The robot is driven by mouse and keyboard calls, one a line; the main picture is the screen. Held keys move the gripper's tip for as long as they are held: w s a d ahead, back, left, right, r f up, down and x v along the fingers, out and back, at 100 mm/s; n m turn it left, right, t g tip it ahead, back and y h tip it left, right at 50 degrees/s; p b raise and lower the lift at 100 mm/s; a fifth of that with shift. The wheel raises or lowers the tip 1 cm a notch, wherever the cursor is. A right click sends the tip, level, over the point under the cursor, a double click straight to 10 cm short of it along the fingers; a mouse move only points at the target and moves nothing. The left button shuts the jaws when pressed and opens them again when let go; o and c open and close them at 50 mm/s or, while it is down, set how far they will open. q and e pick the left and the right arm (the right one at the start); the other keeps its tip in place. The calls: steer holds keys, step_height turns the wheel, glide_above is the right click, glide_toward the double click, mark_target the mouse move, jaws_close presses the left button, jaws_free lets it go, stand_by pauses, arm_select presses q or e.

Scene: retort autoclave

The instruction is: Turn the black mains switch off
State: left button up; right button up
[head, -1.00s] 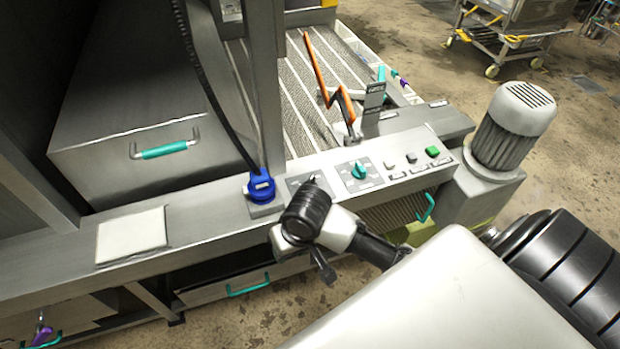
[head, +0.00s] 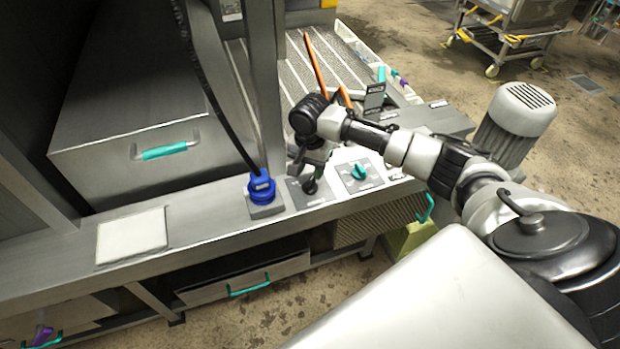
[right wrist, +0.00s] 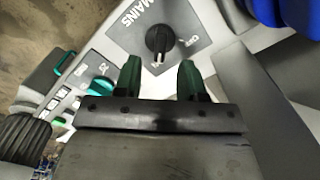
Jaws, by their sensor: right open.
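The black mains switch (head: 310,187) is a round knob on a grey plate on the bench panel. In the right wrist view the black mains switch (right wrist: 160,40) shows whole, beside the word MAINS. A pale mark on the knob faces the gripper side, towards a small label that looks like ON; OFF is printed to its right. My right gripper (right wrist: 158,78) is open, its two green-black fingers empty and just short of the knob in the picture. In the head view the right gripper (head: 308,164) hangs over the panel just behind the knob. My left gripper is not in view.
A blue plug (head: 261,190) with a black cable stands close left of the switch. A teal knob (head: 358,171) sits to its right. An orange lever (head: 315,62) rises behind. A white pad (head: 132,236) lies on the bench at left.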

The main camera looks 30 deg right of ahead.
mark_target(310, 181)
steer(key=shift+f, duration=2.4)
jaws_close()
